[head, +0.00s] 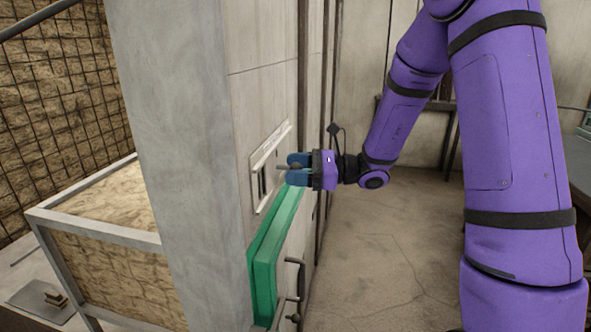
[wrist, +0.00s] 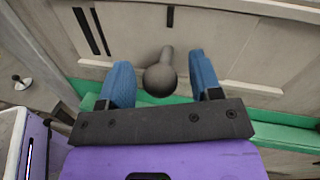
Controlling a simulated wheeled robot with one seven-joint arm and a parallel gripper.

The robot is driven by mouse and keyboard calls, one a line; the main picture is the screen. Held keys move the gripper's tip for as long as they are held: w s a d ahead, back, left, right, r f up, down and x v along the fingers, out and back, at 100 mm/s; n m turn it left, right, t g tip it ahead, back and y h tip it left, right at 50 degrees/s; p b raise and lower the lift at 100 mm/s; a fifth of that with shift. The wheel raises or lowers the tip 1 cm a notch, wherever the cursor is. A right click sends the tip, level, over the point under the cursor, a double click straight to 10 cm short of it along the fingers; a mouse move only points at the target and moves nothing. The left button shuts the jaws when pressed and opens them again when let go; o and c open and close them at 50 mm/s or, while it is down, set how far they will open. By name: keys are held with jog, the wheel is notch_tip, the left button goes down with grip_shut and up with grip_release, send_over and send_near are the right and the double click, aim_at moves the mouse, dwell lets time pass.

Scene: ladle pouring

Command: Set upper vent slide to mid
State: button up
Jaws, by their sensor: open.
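The upper vent (head: 269,163) is a pale framed plate with dark slots on the grey wall, above a green frame. In the wrist view its slots (wrist: 92,30) show at the upper left. A grey round knob on a short stem (wrist: 160,78) stands out from the plate; I take it for the slide's handle. My gripper (head: 290,168) is at the vent, and in the wrist view its blue fingers (wrist: 160,83) are open, one on each side of the knob, with gaps on both sides. The slide's exact position is partly hidden by my gripper in the head view.
A green frame (head: 265,262) juts from the wall just below the vent, close under my gripper. A dark bar handle (head: 301,278) is lower down. A straw-coloured bin (head: 110,215) stands left of the wall. The floor (head: 385,255) to the right is clear.

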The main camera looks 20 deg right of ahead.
jog(key=shift+d, duration=0.1)
jog(key=v, duration=1)
jog(key=shift+d, duration=0.3)
jog(key=shift+s, duration=0.1)
jog(key=s+a+r+n+g+h, duration=0.3)
jog(key=s+a+n+g+h, duration=0.1)
jog(key=s+n, duration=0.25)
jog(key=s+a+r+n+g+h, duration=0.25)
jog(key=s+a+n, duration=0.2)
jog(key=s, duration=0.35)
jog(key=s+d+r+n+t+h, duration=0.5)
jog(key=s+n+h, duration=0.4)
jog(key=s+h, duration=0.1)
